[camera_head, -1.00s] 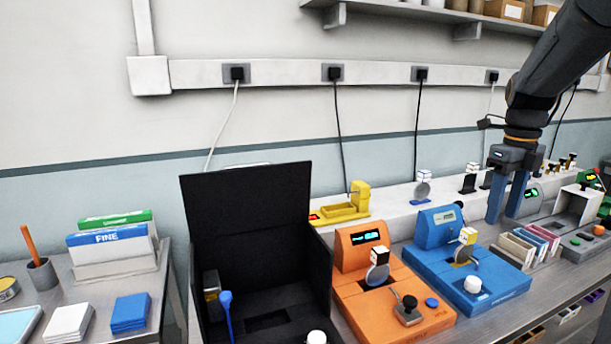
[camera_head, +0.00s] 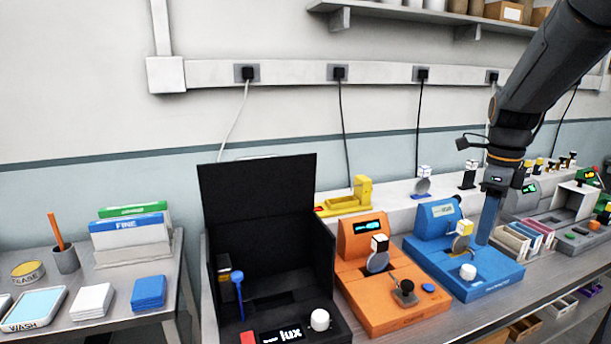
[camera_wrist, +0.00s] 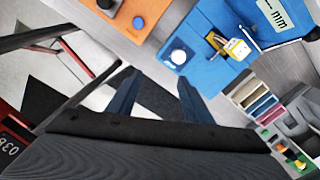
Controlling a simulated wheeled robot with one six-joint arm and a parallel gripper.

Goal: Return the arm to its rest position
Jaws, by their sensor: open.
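My gripper (camera_head: 487,218) hangs at the right in the head view, in front of the bench, beside the blue module (camera_head: 462,270). In the wrist view my gripper (camera_wrist: 155,92) shows two blue fingers spread apart with nothing between them. The blue module (camera_wrist: 205,45) and the orange module (camera_wrist: 130,15) lie beyond the fingertips in that view. In the head view one finger mostly hides the other. My dark arm comes down from the upper right.
An open black box (camera_head: 262,235) with a "lux" display stands left of the orange module (camera_head: 385,290). Coloured trays (camera_head: 525,240) and a grey device (camera_head: 580,210) are right of the blue module. A side table at left holds boxes (camera_head: 130,232), a pencil cup (camera_head: 66,260) and pads.

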